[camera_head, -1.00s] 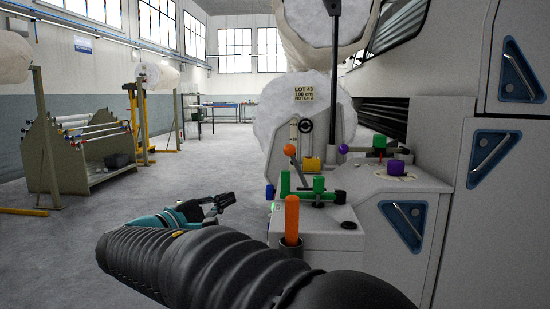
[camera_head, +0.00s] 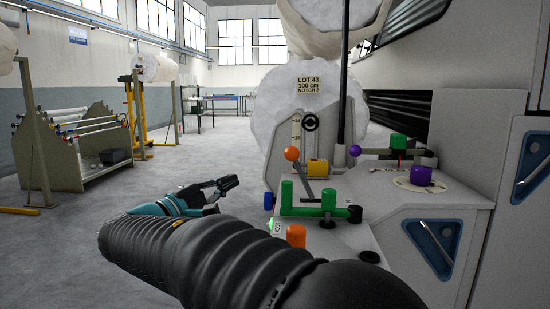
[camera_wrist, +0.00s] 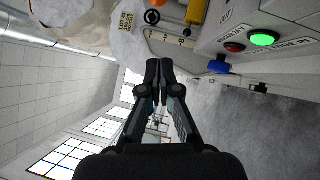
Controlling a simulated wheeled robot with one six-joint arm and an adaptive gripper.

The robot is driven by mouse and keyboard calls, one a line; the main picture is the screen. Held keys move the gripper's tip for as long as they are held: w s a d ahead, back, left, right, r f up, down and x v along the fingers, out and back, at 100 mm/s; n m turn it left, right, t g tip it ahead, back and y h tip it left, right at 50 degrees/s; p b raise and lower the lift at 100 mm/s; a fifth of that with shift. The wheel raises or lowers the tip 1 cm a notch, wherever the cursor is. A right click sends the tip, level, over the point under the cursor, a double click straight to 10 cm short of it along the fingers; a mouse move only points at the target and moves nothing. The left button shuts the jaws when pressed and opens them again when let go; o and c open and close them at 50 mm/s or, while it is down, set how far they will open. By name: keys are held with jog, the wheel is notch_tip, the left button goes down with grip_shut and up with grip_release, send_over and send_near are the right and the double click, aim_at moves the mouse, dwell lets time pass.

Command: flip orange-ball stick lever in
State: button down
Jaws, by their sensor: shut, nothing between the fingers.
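The orange-ball stick lever (camera_head: 292,154) stands on the grey machine. Its orange ball tops a thin stick that leans up and to the left, behind the green handles (camera_head: 308,202). My gripper (camera_head: 229,184) is shut and empty, left of the machine and clearly apart from the lever. In the wrist view my gripper (camera_wrist: 162,68) points its closed fingertips toward the machine's edge. An orange part (camera_wrist: 194,12) shows at the top of that view, cut by the frame; I cannot tell for certain that it is the ball.
A purple-ball lever (camera_head: 355,150), a purple knob (camera_head: 421,175) and an orange upright handle (camera_head: 296,235) are close by on the machine. Green (camera_wrist: 263,38) and red (camera_wrist: 234,47) buttons show in the wrist view. A rack of rods (camera_head: 80,145) stands left. The floor between is free.

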aim_at(302, 174)
dwell(0.3)
jog(key=s+d+p+x, duration=0.1)
jog(key=d+x, duration=0.1)
jog(key=x, duration=1.1)
jog(key=shift+s+r+p, duration=0.3)
jog(key=shift+s+p, duration=0.05)
jog(key=shift+r, duration=0.1)
